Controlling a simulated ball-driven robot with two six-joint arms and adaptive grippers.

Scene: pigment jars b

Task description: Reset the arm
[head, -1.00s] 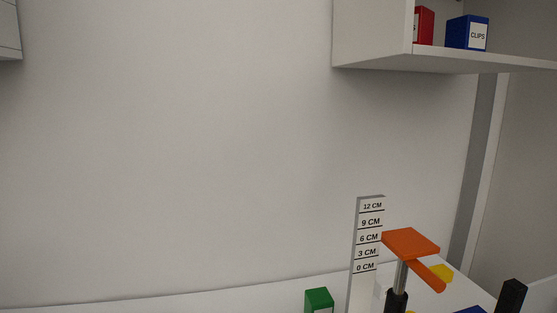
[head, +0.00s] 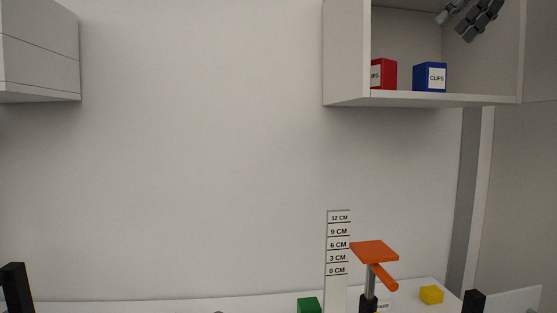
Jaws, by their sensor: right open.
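My right gripper (head: 456,25) shows at the top right of the head view, its dark grey fingers pointing down and to the left. It is open, with nothing seen between the fingers. It appears in front of the open wall shelf (head: 345,100), above the blue CLIPS box (head: 430,77). The rest of my right arm is out of the frame. My left gripper is not in view.
A red box (head: 384,74) stands left of the blue one. Below are a marked height scale (head: 337,243), an orange-topped stand (head: 374,251), a yellow block (head: 431,295) and a green block (head: 309,305). A closed cabinet (head: 40,50) hangs at the left. The middle wall is bare.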

